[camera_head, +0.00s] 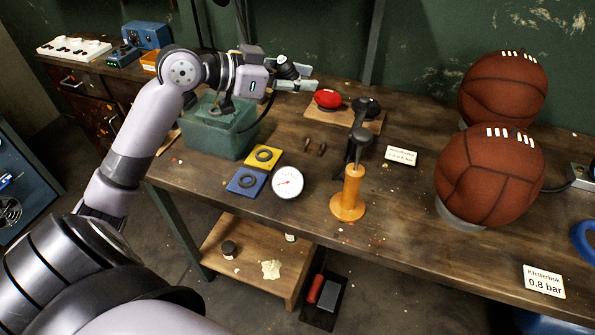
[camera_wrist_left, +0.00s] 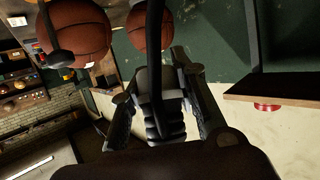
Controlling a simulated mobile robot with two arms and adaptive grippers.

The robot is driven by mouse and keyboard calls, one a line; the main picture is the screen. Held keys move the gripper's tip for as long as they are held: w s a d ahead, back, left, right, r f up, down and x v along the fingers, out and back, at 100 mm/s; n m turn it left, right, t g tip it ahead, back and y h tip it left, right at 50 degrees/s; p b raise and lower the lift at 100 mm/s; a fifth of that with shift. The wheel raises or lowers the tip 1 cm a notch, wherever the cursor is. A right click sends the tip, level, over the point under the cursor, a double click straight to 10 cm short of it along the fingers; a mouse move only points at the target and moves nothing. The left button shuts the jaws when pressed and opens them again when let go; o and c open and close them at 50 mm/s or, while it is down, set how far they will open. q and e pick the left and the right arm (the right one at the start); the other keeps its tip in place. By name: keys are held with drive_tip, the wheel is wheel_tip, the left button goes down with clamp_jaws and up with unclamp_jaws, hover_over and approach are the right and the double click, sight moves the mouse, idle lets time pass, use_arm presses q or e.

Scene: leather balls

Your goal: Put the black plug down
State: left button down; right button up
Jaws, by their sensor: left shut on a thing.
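My left gripper (camera_head: 310,78) is in the air above the back of the workbench, up and to the left of the red knob on the board. It is shut on a dark thing that I take to be the black plug; in the head view it is small and hard to make out. In the left wrist view a long black piece (camera_wrist_left: 156,60) runs upward between the two fingers of the left gripper (camera_wrist_left: 160,75). A thin black cable hangs in a curve below the left wrist in the head view. My right gripper is not in view.
The workbench (camera_head: 400,215) holds a green box (camera_head: 215,130), a wooden board with a red knob (camera_head: 327,98) and a black knob, an orange pump (camera_head: 348,200), a round gauge (camera_head: 288,182), yellow and blue pads, and two brown balls (camera_head: 490,175). Bench between gauge and pump is clear.

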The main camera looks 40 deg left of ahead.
use_arm(q)
wheel_tip(320, 180, down, 19)
drive_tip(key=shift+f+p, duration=0.1)
drive_tip(key=shift+p, duration=0.3)
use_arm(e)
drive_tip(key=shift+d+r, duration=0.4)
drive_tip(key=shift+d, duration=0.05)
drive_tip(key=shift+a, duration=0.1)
use_arm(q)
drive_tip(key=shift+f+b, duration=0.6)
drive_tip(key=shift+b, duration=0.15)
drive_tip(key=c, duration=1.7)
unclamp_jaws()
drive_tip(key=shift+d, duration=0.1)
drive_tip(key=o, duration=0.5)
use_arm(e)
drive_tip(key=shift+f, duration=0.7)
